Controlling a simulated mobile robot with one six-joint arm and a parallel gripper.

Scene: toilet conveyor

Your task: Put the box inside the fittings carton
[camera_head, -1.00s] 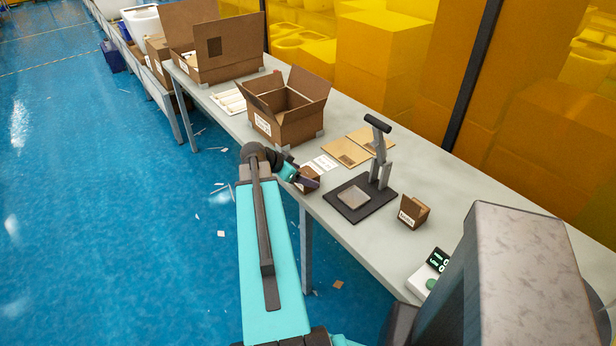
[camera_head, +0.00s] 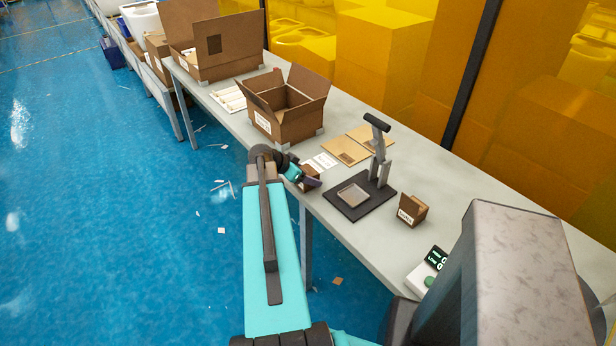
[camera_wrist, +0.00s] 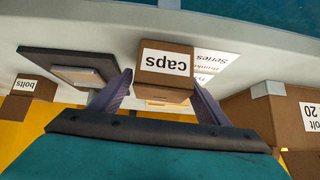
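A small brown box labelled "caps" (camera_wrist: 163,66) stands on the table, with its label upside down in the wrist view. My gripper (camera_wrist: 161,84) is open, with one dark finger at each side of this box and narrow gaps showing. In the head view my gripper (camera_head: 311,180) partly hides the caps box (camera_head: 308,186) at the table's front edge. A larger open carton (camera_head: 283,122) with raised flaps stands farther along the table. Its label is too small to read there. A carton at the right of the wrist view (camera_wrist: 247,119) reads "Bolt" and "20".
A black stand with a lever (camera_head: 361,195) is right of my gripper. A small open box labelled "bolts" (camera_head: 411,212) stands beyond it. Flat cardboard (camera_head: 347,151) and a printed sheet (camera_head: 321,163) lie behind. A bigger open carton (camera_head: 216,62) is at the far end.

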